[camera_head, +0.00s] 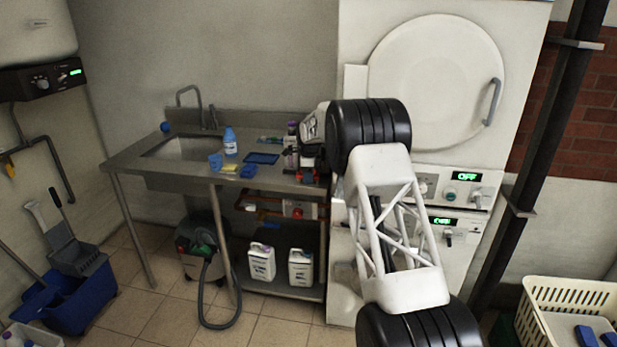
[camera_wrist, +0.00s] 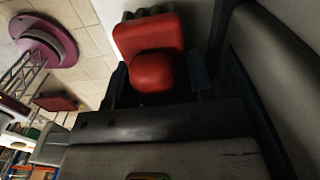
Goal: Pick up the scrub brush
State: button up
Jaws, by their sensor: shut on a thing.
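My gripper (camera_head: 308,168) is over the right end of the steel counter (camera_head: 128,163), with the forearm partly in front of it. In the wrist view, the fingers of my gripper (camera_wrist: 158,82) sit on either side of a red block with a rounded knob and are shut on it. This red thing looks like the scrub brush (camera_wrist: 149,38), with grey-green tufts showing at its far edge. In the head view, a bit of red shows at my gripper, too small to make out. Whether the brush touches the counter cannot be told.
On the counter are a blue bottle (camera_head: 230,142), a blue cup (camera_head: 215,160), a yellow sponge (camera_head: 230,169) and a dark blue tray (camera_head: 262,158). The sink (camera_head: 183,148) is at the left. A tall white machine (camera_head: 437,85) stands close on the right.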

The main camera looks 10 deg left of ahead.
jog(key=shift+r, duration=0.15)
jog(key=shift+r, duration=1.6)
jog(key=shift+s+r, duration=0.1)
jog(key=shift+s, duration=0.1)
jog(key=s+d, duration=0.2)
jog(key=s, duration=0.5)
jog(key=s+d+r, duration=0.1)
jog(key=s+d, duration=0.2)
jog(key=s, duration=0.4)
jog(key=shift+s+d+r, duration=0.15)
jog(key=shift+s+d, duration=0.1)
jog(key=shift+s, duration=0.05)
